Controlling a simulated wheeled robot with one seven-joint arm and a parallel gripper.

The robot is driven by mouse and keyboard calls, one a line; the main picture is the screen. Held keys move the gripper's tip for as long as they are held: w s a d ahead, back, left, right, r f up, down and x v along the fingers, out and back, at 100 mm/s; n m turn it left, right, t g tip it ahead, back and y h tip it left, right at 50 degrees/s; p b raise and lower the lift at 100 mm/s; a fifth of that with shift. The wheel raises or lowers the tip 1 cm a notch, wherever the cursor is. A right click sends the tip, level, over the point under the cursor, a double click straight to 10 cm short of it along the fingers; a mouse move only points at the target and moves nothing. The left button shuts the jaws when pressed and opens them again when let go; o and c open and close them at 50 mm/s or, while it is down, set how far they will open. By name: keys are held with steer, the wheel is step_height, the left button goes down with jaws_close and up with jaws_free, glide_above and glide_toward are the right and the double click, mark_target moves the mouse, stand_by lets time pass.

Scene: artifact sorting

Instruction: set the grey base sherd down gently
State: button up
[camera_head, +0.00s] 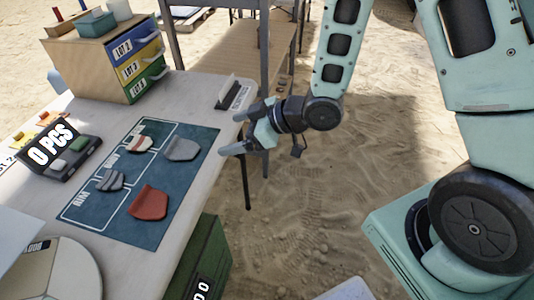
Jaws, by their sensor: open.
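A plain grey sherd (182,149) lies flat at the right end of the dark blue sorting mat (190,181). A ridged grey sherd (111,180) lies at the mat's left side. I cannot tell from the small mat lettering which one is the base sherd. A red sherd (149,204) and a pale sherd with red marks (139,144) also lie on the mat. My gripper (232,134) is open and empty, just right of the mat near the table's right edge. It is apart from all the sherds.
A drawer box (116,62) with labelled coloured drawers stands at the back left. A black "0 PCS" display (55,146) is at the left, and a round pale disc (62,278) at lower left. A small stand (233,93) sits at the table's back right edge.

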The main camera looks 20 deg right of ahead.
steer(key=s+r+m+g+h, duration=0.1)
steer(key=s+r+g+h, duration=0.1)
steer(key=s+r+h, duration=0.2)
steer(key=shift+s+a+m+h, duration=0.15)
steer(key=shift+s+m+h, duration=0.25)
steer(key=shift+s+h, duration=0.5)
steer(key=shift+o, duration=0.4)
steer(key=s+r+m+g+h, duration=0.1)
steer(key=s+r+g, duration=0.1)
steer(key=s, duration=0.6)
steer(key=s+r+g+h, duration=0.2)
steer(key=s+r+g, duration=0.1)
steer(key=s, duration=0.5)
steer(key=shift+s+d+r+m, duration=0.25)
steer(key=shift+d+r+m, duration=0.05)
steer(key=shift+d+m, duration=0.1)
steer(key=n+t+y+p, duration=0.1)
steer(key=n+t+y, duration=0.3)
steer(key=t+y, duration=0.45)
glide_toward(173, 146)
steer(key=shift+g+y, duration=0.55)
steer(key=shift+y, duration=0.4)
steer(key=x, duration=0.5)
steer(key=w+d+p+x, duration=0.1)
steer(key=x, duration=0.2)
steer(key=shift+d+f, duration=0.1)
steer(key=shift+f, duration=0.3)
